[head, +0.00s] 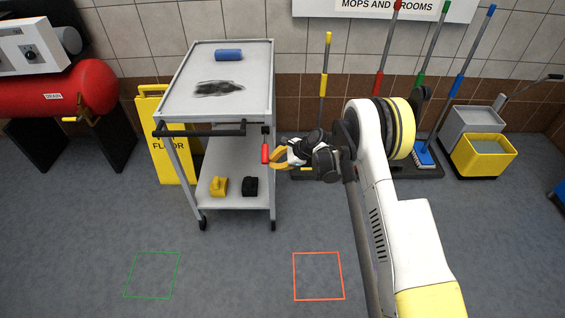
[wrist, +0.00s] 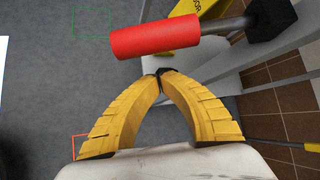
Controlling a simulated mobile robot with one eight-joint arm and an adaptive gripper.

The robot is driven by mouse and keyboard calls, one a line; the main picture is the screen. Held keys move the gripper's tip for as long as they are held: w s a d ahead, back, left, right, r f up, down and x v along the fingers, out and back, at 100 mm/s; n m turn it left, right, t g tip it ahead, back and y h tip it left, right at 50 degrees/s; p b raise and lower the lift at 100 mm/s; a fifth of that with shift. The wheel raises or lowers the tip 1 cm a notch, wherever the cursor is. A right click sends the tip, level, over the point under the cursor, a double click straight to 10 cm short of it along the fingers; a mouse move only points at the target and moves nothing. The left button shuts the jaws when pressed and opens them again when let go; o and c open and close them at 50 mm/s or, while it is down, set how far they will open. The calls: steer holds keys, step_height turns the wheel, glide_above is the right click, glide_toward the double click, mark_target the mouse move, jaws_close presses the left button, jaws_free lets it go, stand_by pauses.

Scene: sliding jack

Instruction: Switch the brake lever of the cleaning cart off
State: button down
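The cleaning cart (head: 187,103) is a grey two-shelf trolley with a black push bar. Its brake lever has a red grip (head: 265,153) on the cart's right front side, below the top shelf. In the wrist view the red grip (wrist: 155,37) lies across the top, on a grey rod running to a black mount (wrist: 272,20). My gripper (head: 272,158) is just right of the red grip. In the wrist view my gripper's yellow fingers (wrist: 160,73) meet at the tips with nothing between them. The tips are close to the grip; I cannot tell whether they touch it.
A blue roll (head: 229,55) lies on the cart's top, beside a dark stain. A yellow block (head: 219,187) and a black one (head: 250,187) are on the lower shelf. A yellow floor sign (head: 167,140) stands left. Green and orange outlines (head: 319,299) mark clear floor in front.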

steer(key=r, duration=0.1)
steer(key=s+r, duration=0.1)
steer(key=a+r+b, duration=0.1)
steer(key=shift+s+r, duration=0.35)
steer(key=shift+r, duration=0.1)
steer(key=r+g+p, duration=0.1)
steer(key=s+r+m+g, duration=0.1)
steer(key=r, duration=0.1)
steer(key=s+r+g+p, duration=0.1)
steer(key=g, duration=0.1)
steer(key=shift+r+m+p, duration=0.15)
steer(key=shift+m+p, duration=0.15)
steer(key=shift+p, duration=0.05)
step_height(320, 180, up, 4)
steer(key=p, duration=0.2)
glide_above(267, 157)
steer(key=d, duration=0.1)
steer(key=shift+w+d+r, duration=0.1)
steer(key=shift+w+r, duration=0.05)
steer(key=shift+r, duration=0.25)
stand_by(0.4)
